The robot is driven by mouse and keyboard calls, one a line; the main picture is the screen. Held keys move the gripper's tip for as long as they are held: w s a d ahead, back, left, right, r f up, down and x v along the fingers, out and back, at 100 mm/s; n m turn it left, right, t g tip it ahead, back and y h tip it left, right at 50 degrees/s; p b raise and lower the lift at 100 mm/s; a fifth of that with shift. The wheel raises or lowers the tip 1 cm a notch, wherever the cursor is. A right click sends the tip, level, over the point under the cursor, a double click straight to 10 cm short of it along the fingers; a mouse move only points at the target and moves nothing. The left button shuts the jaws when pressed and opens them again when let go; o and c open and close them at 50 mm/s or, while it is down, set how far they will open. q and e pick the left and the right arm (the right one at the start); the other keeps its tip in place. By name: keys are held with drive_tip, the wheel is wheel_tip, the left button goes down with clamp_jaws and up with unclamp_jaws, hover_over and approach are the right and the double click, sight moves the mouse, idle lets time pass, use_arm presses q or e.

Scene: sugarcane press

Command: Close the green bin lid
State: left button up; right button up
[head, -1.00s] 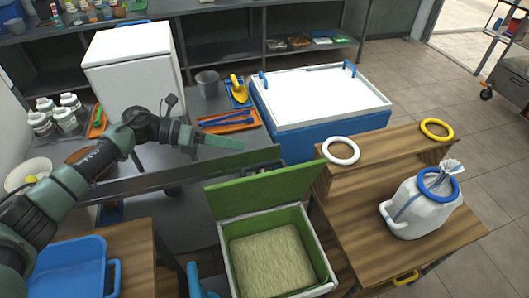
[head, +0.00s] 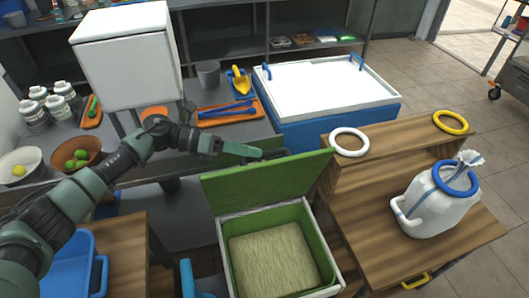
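The green bin (head: 229,270) stands at the bottom middle, with a pale outer shell, green inner walls and beige fibrous material inside. Its green lid (head: 270,183) is open, raised and leaning back from the bin's far side. My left gripper (head: 258,153) is at the lid's far side, near its top edge. It shows edge-on, so I cannot tell whether its fingers are apart or whether it touches the lid. A small dark piece shows beside its tip. My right gripper is not in view.
A wooden bench (head: 374,229) with a white jug (head: 432,207) stands right of the bin. A white and yellow ring lie on its raised shelf. A blue chest with white top (head: 330,92) is behind. A blue tray (head: 75,268) is at lower left.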

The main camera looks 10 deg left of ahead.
sight(265, 152)
use_arm(q)
drive_tip(key=shift+p+x, duration=0.45)
drive_tip(key=shift+x, duration=1.75)
clamp_jaws()
